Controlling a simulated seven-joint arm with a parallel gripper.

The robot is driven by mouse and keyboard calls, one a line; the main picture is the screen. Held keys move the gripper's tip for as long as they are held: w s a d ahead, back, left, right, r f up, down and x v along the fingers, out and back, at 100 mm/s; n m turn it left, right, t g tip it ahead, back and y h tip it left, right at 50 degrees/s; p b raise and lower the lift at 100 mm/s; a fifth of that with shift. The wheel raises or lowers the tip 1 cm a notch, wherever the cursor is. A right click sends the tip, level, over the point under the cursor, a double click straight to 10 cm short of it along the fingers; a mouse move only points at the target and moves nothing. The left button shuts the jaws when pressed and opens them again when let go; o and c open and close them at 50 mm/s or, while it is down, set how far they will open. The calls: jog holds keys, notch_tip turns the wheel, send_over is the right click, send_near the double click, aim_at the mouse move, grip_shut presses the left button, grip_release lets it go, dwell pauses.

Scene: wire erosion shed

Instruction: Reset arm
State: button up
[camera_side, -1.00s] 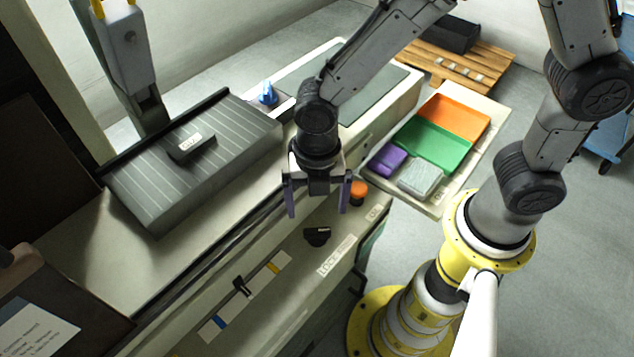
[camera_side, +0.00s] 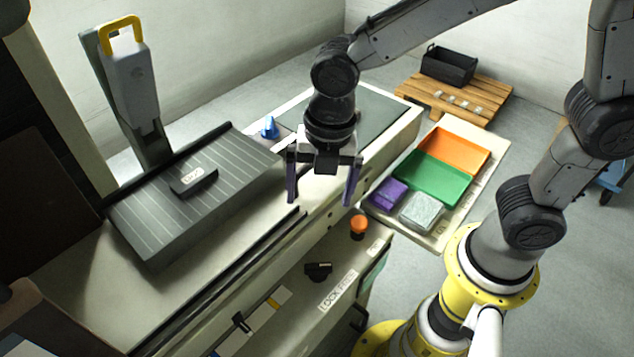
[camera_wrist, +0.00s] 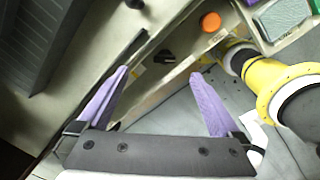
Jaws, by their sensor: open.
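My gripper (camera_side: 322,196) hangs pointing down in front of the machine's light bench top, with its two purple fingers apart and nothing between them. In the wrist view my gripper (camera_wrist: 160,92) also shows both fingers spread and empty. Below it on the machine's front panel are an orange knob (camera_side: 358,227), a black rotary switch (camera_side: 318,268) and a slider (camera_side: 240,321) on a strip with coloured marks. A label by the switch, which seems to read "LOCK", is hard to make out. The gripper touches none of these controls.
A ribbed dark block (camera_side: 205,215) with a black handle piece (camera_side: 194,181) on top lies on the bench at left. A grey column head with a yellow handle (camera_side: 122,27) stands behind. Orange (camera_side: 452,146), green (camera_side: 432,177) and purple (camera_side: 388,193) trays sit at right. A pallet (camera_side: 450,98) holds a black bin.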

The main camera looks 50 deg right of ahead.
jog(key=d+r+m+t, duration=0.2)
jog(key=d+r+m, duration=0.2)
jog(key=d+r, duration=0.3)
jog(key=s+d+r+m+t, duration=0.1)
jog(key=s+d+m, duration=0.3)
jog(key=m, duration=0.7)
jog(key=s+d+r+m+t, duration=0.1)
jog(key=s+d+m, duration=0.4)
jog(key=s+m, duration=0.3)
jog(key=m, duration=0.3)
jog(key=shift+r+t, duration=0.15)
jog(key=shift+t, duration=0.25)
